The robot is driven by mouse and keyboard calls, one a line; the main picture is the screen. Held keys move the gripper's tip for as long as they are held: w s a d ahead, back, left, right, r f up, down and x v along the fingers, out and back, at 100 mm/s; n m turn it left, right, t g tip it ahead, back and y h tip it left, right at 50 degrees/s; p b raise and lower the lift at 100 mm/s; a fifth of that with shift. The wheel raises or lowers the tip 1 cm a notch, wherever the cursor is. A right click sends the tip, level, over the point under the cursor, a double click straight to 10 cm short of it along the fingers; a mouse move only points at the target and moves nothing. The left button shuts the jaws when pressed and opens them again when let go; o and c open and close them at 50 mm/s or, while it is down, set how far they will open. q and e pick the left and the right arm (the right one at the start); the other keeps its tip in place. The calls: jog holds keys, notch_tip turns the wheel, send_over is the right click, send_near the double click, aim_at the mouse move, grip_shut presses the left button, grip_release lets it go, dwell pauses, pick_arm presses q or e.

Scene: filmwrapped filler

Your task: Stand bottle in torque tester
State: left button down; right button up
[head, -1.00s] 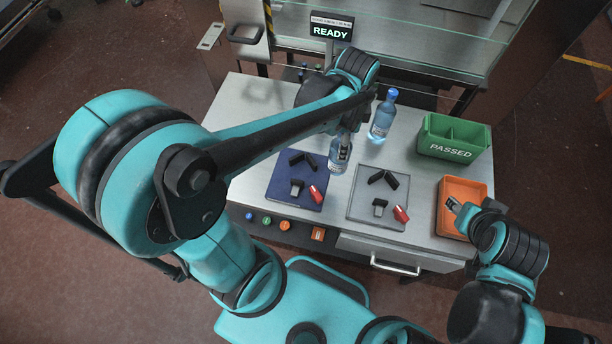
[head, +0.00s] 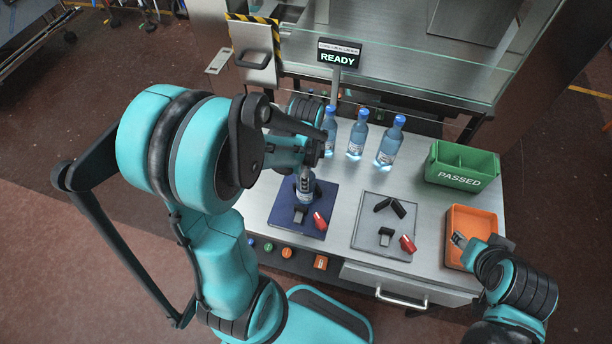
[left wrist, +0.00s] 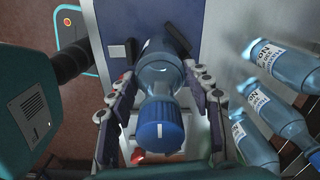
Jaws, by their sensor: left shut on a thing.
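My left gripper (left wrist: 162,98) is shut on a clear bottle with a blue cap; the bottle also shows in the left wrist view (left wrist: 159,76). In the head view this bottle (head: 305,186) is roughly upright over the dark blue plate (head: 284,209), by its black blocks; I cannot tell whether its base touches the plate. A red lever (head: 320,221) sits on the plate's right. A similar grey plate (head: 370,232) has a black V-shaped block and a red lever. My right gripper (head: 459,240) is by the orange tray; its finger gap is too small to judge.
Three more bottles stand in a row at the back: left (head: 329,130), middle (head: 357,136) and right (head: 389,143). A green "PASSED" bin (head: 459,180) and an orange tray (head: 454,256) are at the right. A "READY" display (head: 339,56) stands behind, before a glass guard.

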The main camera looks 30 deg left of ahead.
pick_arm(q)
jog(key=shift+f, duration=0.25)
jog(key=shift+f, duration=0.2)
jog(key=c, duration=0.7)
grip_release()
